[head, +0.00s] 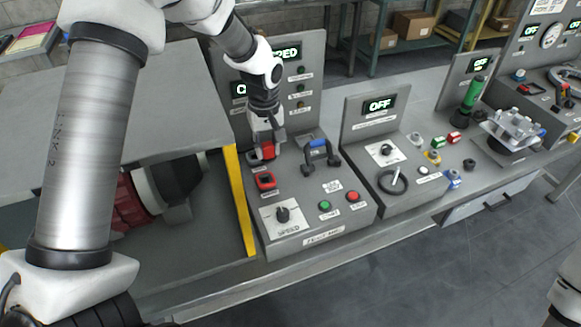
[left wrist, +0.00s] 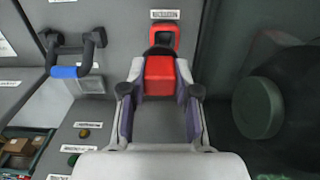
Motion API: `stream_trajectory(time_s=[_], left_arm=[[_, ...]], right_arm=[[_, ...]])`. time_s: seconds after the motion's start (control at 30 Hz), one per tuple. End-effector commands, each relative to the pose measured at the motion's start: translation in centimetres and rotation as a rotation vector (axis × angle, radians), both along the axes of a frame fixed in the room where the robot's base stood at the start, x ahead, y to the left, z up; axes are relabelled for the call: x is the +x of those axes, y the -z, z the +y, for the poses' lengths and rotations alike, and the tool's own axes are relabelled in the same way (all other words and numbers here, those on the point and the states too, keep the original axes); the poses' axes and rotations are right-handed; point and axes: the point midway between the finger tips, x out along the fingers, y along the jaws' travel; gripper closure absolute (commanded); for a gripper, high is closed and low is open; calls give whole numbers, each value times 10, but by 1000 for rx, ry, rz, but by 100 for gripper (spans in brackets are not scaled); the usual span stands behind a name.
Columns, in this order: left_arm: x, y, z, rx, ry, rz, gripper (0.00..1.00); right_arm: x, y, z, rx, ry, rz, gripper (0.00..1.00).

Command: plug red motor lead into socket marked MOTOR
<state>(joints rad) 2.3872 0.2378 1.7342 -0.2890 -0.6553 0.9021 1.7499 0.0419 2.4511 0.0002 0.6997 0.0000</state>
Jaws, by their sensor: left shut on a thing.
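My left gripper (head: 266,138) is shut on a red block-shaped plug (head: 267,150), which I take to be the motor lead. It is low over the back left of the control panel. In the left wrist view the red plug (left wrist: 160,76) sits between the fingers (left wrist: 160,108). A red-framed socket (head: 265,181) lies just in front of the gripper, and it also shows beyond the plug in the wrist view (left wrist: 164,32). More red shows beside the gripper in the head view, partly hidden. The labels are too small to read. I cannot tell whether the plug touches a socket.
A blue-handled lever (head: 318,143) stands close right of the gripper. A SPEED knob (head: 283,214), a green button (head: 324,206) and a red button (head: 353,196) are nearer the front. A yellow-edged housing (head: 238,199) is at the left. A neighbouring panel reads OFF (head: 379,104).

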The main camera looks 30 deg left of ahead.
Motion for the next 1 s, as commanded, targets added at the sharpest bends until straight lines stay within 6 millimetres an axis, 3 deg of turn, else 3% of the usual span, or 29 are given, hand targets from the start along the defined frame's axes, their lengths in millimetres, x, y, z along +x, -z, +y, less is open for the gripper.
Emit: stream_trajectory(time_s=[0.13, 0.5, 1.0], left_arm=[[-7, 14, 6, -1, -28, 2, 100], [-6, 54, 6, 0, -27, 0, 100], [-6, 55, 5, -1, -26, 0, 100]], right_arm=[[1, 1, 0, 0, -2, -2, 60], [1, 39, 1, 0, -2, -1, 60], [1, 40, 1, 0, -2, -2, 60]])
